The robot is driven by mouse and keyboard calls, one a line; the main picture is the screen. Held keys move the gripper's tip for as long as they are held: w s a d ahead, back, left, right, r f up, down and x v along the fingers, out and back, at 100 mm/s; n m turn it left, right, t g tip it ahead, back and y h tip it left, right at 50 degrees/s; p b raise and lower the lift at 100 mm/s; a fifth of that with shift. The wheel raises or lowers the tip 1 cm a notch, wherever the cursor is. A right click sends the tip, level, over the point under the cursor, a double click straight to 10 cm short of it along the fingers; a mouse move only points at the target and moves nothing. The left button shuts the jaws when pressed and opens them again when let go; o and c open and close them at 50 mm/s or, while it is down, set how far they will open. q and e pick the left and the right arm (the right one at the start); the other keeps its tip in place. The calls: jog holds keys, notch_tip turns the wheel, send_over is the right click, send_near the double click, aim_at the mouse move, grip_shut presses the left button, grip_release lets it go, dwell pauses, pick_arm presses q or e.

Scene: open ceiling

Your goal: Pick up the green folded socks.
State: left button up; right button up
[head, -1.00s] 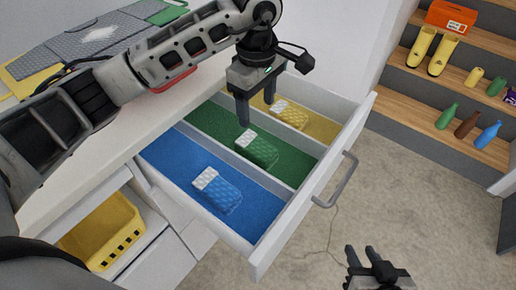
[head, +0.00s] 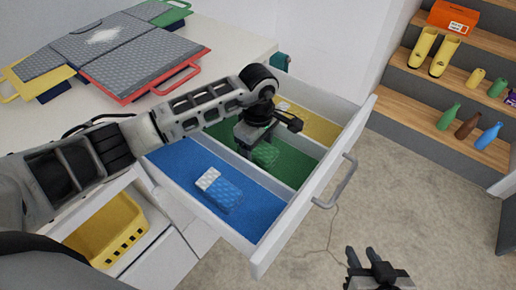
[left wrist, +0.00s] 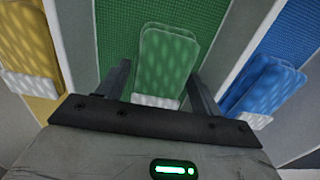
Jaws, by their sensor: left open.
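The green folded socks (head: 265,154) lie in the green middle compartment of the open drawer. In the head view my left arm and gripper hide part of them. In the left wrist view the green socks (left wrist: 165,62), with a white end towards me, lie between the two fingers of my left gripper (left wrist: 160,82). That gripper (head: 252,145) is open and points down into the drawer; I cannot tell whether its fingers touch the socks. My right gripper (head: 363,256) is low at the bottom right, empty, with its two fingers apart.
Blue socks (head: 219,187) lie in the near compartment, and yellow socks (left wrist: 28,45) in the far one. Dividers and the drawer front (head: 315,190) stand close around my left gripper. A yellow basket (head: 108,228) sits below left. Shelves (head: 445,80) stand at the right.

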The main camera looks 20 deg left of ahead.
pick_arm(q)
jog(key=c, duration=0.7)
jog(key=shift+c, duration=0.2)
